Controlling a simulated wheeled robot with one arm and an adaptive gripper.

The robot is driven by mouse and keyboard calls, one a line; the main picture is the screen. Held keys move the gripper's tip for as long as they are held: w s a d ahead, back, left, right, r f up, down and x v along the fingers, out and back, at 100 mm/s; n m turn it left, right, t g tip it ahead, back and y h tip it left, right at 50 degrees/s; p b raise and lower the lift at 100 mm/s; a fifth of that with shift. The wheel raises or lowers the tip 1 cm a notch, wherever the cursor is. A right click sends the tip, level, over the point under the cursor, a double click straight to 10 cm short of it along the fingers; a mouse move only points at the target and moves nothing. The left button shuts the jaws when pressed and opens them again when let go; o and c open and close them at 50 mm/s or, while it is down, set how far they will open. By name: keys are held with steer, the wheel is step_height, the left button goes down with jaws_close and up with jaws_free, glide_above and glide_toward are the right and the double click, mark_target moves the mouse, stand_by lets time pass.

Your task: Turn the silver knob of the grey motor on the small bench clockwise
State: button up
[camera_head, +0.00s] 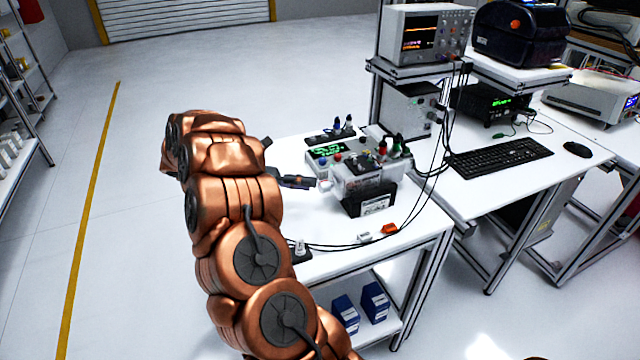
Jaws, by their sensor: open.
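The small white bench (415,225) stands in the middle of the head view. The grey motor unit (352,186) sits on it, with a dark labelled block at its front and coloured plugs and cables on top. My gripper (312,183) reaches in from the left, level with the motor's left end. It is open, and its fingers are very small in this view. A small pale part, possibly the silver knob (325,185), shows right at the fingertips. I cannot tell whether the fingers are around it or only beside it.
Black cables run along the bench front past an orange piece (389,229) and a white piece (364,237). Blue boxes (375,302) lie on the lower shelf. A larger bench with a keyboard (500,158) stands right.

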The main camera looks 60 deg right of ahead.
mark_target(319, 186)
steer(key=shift+p+x, duration=0.35)
steer(key=shift+x, duration=1.75)
jaws_close()
